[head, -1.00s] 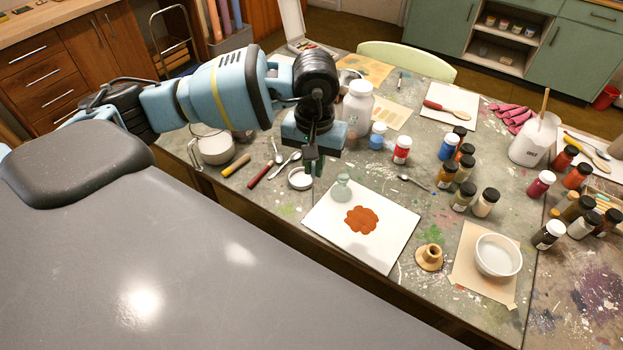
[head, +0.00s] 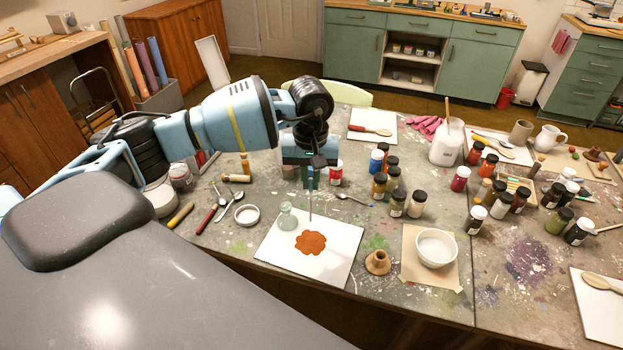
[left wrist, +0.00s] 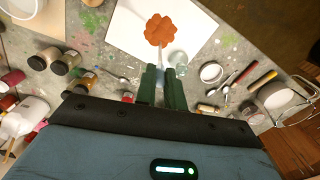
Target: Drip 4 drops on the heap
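The heap (head: 311,243) is a flat orange-brown patch of powder on a white board (head: 335,264) at the table's near edge. It also shows in the left wrist view (left wrist: 159,30). A small clear glass bottle (head: 288,218) stands beside the heap on the board. My left gripper (head: 310,185) is above the far side of the heap, its fingers pointing down. It is shut on a thin pale dropper (head: 310,208), whose tip hangs near the heap's far edge. In the left wrist view the dropper (left wrist: 160,65) shows between the green fingers. No falling drop is visible. My right gripper is out of view.
A white bowl (head: 436,249) and a small tan stand (head: 377,262) are right of the board. Several pigment jars (head: 397,203) stand behind them. Spoons (head: 232,205) and a white lid (head: 246,215) lie to the left.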

